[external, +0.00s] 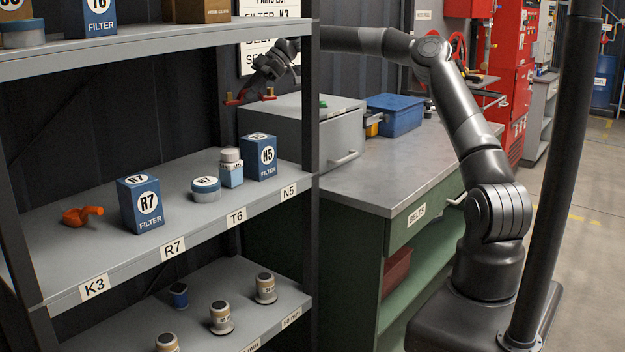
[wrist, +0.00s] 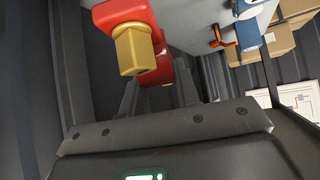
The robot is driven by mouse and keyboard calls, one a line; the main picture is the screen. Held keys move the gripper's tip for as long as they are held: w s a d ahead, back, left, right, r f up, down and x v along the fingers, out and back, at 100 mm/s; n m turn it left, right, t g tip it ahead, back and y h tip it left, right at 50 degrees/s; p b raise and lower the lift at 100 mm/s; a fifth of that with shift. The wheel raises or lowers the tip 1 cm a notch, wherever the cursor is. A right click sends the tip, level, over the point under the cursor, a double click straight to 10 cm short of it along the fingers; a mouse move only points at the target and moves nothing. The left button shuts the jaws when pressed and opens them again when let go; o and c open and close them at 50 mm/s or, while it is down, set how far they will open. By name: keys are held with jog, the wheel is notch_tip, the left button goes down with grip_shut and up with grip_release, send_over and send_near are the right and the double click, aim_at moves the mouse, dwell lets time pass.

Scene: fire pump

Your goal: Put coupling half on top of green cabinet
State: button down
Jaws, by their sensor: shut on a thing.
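My gripper (external: 264,85) is raised beyond the shelf rack's front post, near the back left of the green cabinet. It is shut on a red part with brass-coloured lugs, which I take to be the coupling half (external: 248,98). The coupling half is held clear of the surfaces below it. In the wrist view the coupling half (wrist: 132,48) fills the upper middle, one brass lug facing the camera; part of it is cut off by the frame. The green cabinet (external: 432,226) stands right of the rack, with a bare grey top (external: 400,165) and a "BELTS" drawer.
A grey drawer box (external: 290,127) and a blue bin (external: 396,112) occupy the back of the cabinet top; its front and right are free. The rack's post (external: 312,110) stands before the arm. Filter boxes (external: 140,205) and an orange part (external: 82,215) sit on the middle shelf.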

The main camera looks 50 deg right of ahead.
jog(key=s+d+r+m+t+h, duration=0.1)
jog(key=s+d, duration=0.4)
jog(key=d, duration=0.4)
jog(key=s+d+m+t, duration=0.1)
jog(key=s+d+m, duration=0.1)
jog(key=s+d, duration=0.55)
jog(key=s+d+r+m+t+h, duration=0.1)
jog(key=s+d, duration=0.3)
jog(key=d, duration=0.6)
jog(key=s+d+f+m+t+h, duration=0.15)
jog(key=s+d, duration=0.25)
jog(key=s, duration=0.4)
jog(key=s+d+m+h, duration=0.1)
jog(key=s+d+m, duration=0.1)
jog(key=s+d, duration=0.45)
jog(key=s+d+f+m+h, duration=0.1)
jog(key=s+d, duration=0.1)
jog(key=s, duration=0.8)
notch_tip(320, 180, down, 13)
jog(key=shift+t+y, duration=0.25)
jog(key=x, duration=0.4)
jog(key=w+r+x, duration=0.1)
jog(key=x, duration=0.3)
jog(key=r+x, duration=0.1)
jog(key=x, duration=0.3)
jog(key=shift+w+a+f, duration=0.15)
jog(key=shift+w+f, duration=0.1)
jog(key=shift+w, duration=0.35)
jog(key=shift+f, duration=1.9)
